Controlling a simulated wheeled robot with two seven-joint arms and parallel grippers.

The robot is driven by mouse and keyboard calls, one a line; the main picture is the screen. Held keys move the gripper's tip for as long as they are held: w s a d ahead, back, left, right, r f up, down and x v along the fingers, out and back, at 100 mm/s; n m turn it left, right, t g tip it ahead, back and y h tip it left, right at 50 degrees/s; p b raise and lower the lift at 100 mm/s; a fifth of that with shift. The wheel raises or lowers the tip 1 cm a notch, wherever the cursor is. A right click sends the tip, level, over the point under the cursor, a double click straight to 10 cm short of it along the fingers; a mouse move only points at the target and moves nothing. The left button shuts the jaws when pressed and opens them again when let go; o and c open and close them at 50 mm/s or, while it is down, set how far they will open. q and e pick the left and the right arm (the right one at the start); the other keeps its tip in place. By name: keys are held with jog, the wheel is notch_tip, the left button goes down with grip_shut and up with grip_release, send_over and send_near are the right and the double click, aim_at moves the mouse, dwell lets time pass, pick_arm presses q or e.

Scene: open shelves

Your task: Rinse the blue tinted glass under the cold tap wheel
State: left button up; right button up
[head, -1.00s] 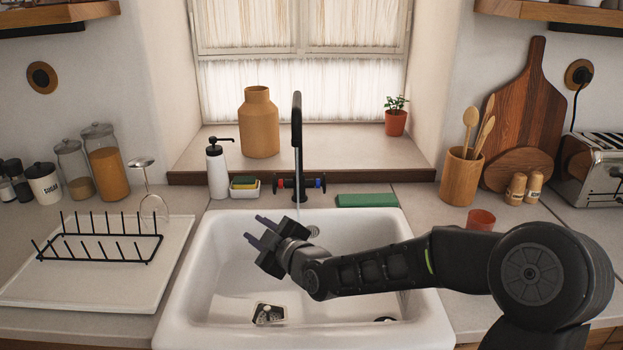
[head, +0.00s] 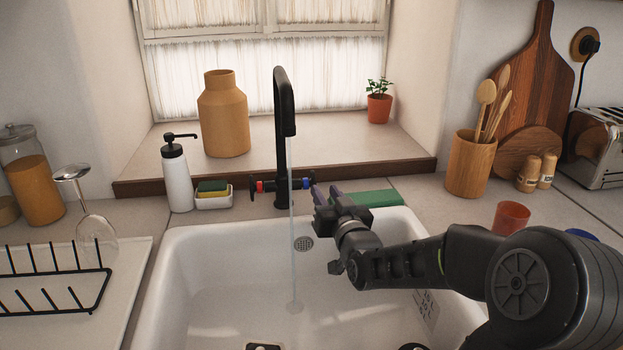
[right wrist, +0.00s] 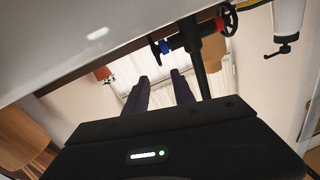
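The black tap (head: 281,130) stands behind the sink, and a thin stream of water (head: 291,220) falls from its spout into the basin. Its blue cold wheel (head: 307,183) is on the right and its red wheel (head: 259,186) on the left. My right gripper (head: 327,194) is open and empty, just right of the blue wheel. In the right wrist view its fingers (right wrist: 160,92) are apart, with the blue wheel (right wrist: 158,47) beyond them. A blue edge (head: 582,235) at far right, perhaps the blue glass, is mostly hidden behind my right arm. My left gripper is out of view.
The white sink (head: 215,260) is empty. A red cup (head: 511,218) stands on the right counter. A soap bottle (head: 176,180), a sponge holder (head: 214,198) and a dish rack (head: 60,305) with a clear stemmed glass (head: 97,235) are left.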

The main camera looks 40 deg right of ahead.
aim_at(308, 184)
jog(key=shift+p+x, duration=0.45)
jog(key=shift+x, duration=3.55)
jog(key=shift+c, duration=0.5)
grip_shut()
